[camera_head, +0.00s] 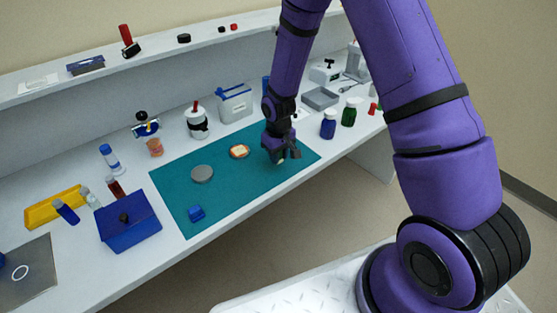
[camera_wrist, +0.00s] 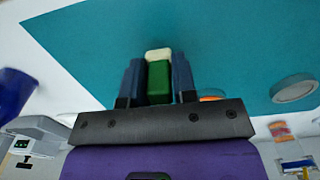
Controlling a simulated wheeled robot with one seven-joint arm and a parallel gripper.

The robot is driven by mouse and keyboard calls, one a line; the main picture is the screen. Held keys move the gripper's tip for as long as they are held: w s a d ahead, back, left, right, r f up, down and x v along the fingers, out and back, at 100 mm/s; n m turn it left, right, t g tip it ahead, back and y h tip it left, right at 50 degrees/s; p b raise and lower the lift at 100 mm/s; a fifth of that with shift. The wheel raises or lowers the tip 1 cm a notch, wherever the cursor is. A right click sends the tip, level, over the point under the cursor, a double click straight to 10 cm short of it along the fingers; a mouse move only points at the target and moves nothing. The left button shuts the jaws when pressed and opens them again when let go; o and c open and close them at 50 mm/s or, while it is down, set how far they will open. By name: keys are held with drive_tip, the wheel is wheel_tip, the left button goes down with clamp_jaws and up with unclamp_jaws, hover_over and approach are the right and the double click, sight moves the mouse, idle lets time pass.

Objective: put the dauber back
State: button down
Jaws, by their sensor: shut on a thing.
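The dauber (camera_wrist: 158,80), a green block with a cream tip, is between the two fingers of my gripper (camera_wrist: 158,83) in the wrist view. My gripper (camera_head: 281,155) is shut on it, with the cream tip pointing away from the palm. In the head view the gripper is over the right part of the teal mat (camera_head: 180,195), and the dauber is mostly hidden by the fingers. I cannot tell whether its tip touches the mat.
A grey disc (camera_head: 202,174) and a small blue block (camera_head: 196,212) lie on the mat. A white tub (camera_head: 234,103) stands behind. The mat's middle has free room.

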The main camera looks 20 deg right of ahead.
drive_tip(key=shift+f, duration=1.2)
drive_tip(key=shift+f, duration=0.1)
drive_tip(key=c, duration=0.9)
unclamp_jaws()
